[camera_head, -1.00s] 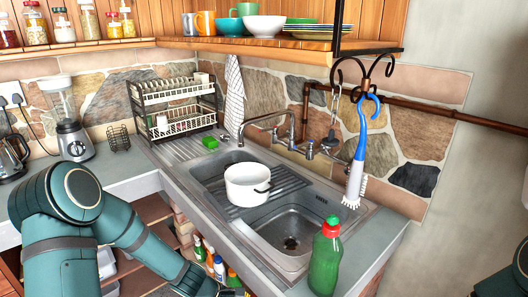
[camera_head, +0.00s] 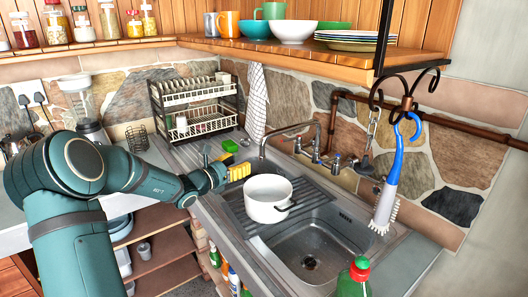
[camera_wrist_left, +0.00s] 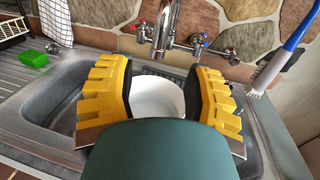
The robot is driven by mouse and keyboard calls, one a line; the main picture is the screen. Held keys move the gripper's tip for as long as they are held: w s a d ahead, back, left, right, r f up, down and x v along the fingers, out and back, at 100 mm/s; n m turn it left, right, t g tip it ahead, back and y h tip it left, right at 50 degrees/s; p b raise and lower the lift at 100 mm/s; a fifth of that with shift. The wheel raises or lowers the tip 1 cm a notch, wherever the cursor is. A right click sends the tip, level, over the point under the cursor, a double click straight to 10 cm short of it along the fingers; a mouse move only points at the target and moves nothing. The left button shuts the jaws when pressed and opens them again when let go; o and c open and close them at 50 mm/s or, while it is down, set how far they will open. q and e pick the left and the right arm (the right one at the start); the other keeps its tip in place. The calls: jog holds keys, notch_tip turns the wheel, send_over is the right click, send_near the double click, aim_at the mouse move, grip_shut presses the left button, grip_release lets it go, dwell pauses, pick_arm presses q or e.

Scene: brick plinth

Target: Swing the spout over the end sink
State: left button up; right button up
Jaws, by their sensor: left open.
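The metal spout (camera_head: 290,129) curves left from the tap at the back of the sink unit, its end over the left basin. In the left wrist view the spout (camera_wrist_left: 165,25) appears beyond and between my yellow fingertips, apart from them. My left gripper (camera_head: 240,168) is open above the left basin, left of the white pot (camera_head: 268,200). The end sink (camera_head: 315,252) is the right basin, empty with a dark drain. The left basin is mostly hidden by my gripper and the pot. My right gripper does not show.
The white pot stands on the ridged drainer between the basins. A blue brush (camera_head: 391,170) hangs from a hook at the right. A green bottle (camera_head: 354,280) stands at the front. A dish rack (camera_head: 195,105) and green sponge (camera_head: 230,146) are at the back left.

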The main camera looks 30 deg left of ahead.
aim_at(260, 152)
pick_arm(q)
jog(key=w, duration=0.3)
jog(key=w+d, duration=0.1)
jog(key=w, duration=0.3)
jog(key=w+d, duration=0.1)
jog(key=w, duration=0.2)
jog(key=shift+w, duration=0.3)
jog(key=shift+o, duration=0.3)
grip_shut()
